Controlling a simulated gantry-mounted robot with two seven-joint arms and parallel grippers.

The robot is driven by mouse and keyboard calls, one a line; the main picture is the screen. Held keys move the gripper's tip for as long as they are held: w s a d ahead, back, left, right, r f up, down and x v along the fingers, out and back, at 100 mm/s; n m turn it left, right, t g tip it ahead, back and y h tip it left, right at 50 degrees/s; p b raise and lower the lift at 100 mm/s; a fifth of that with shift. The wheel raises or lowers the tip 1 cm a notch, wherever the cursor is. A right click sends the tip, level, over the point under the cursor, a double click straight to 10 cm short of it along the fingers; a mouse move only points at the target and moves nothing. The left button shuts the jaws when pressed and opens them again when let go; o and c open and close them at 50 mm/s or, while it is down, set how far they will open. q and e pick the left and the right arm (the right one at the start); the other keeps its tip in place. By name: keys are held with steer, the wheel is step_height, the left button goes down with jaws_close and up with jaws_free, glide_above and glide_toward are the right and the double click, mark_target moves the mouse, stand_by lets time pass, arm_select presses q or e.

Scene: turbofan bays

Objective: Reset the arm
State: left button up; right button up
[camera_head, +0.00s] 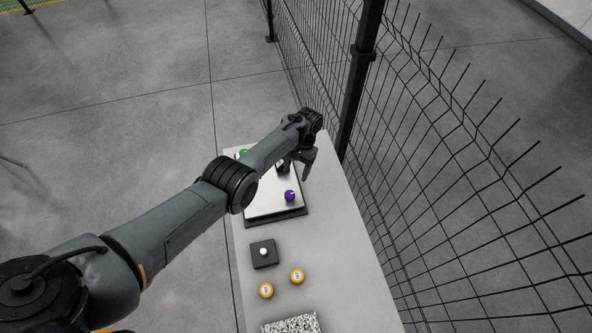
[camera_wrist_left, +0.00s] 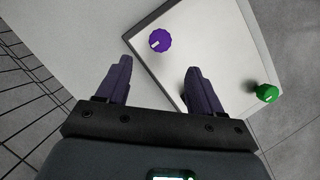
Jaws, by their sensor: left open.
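My left arm reaches in from the left of the head view. Its gripper (camera_head: 296,170) is over the far part of the light table and points down. In the left wrist view the two dark purple fingers (camera_wrist_left: 157,70) stand well apart with nothing between them. Below is a white panel with a dark edge (camera_head: 265,208); it also shows in the wrist view (camera_wrist_left: 215,50). My right gripper is not shown.
On the table (camera_head: 345,240) are a dark square block with a white knob (camera_head: 263,252), two orange round pieces (camera_head: 266,290) (camera_head: 297,276) and a speckled slab (camera_head: 290,325). A black wire fence (camera_head: 420,150) runs along the table's right side.

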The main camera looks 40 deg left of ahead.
arm_select(q)
steer(key=shift+f, duration=0.1)
steer(key=s+f+t, duration=0.1)
steer(key=s+f, duration=0.1)
steer(key=s+a+f+t+y, duration=0.1)
steer(key=s+f, duration=0.1)
steer(key=shift+f+y, duration=0.3)
steer(key=shift+f, duration=0.05)
steer(key=s+d+r+m+t, duration=0.1)
steer(key=s+d+r+t, duration=0.2)
steer(key=s, duration=0.6)
steer(key=s+d+r+m+t, duration=0.1)
steer(key=s+d+r+m, duration=0.15)
steer(key=s+d, duration=0.5)
steer(key=s+d+r+t+h, duration=0.1)
steer(key=s+d+r+t, duration=0.1)
steer(key=s+r, duration=0.7)
steer(key=shift+d, duration=0.15)
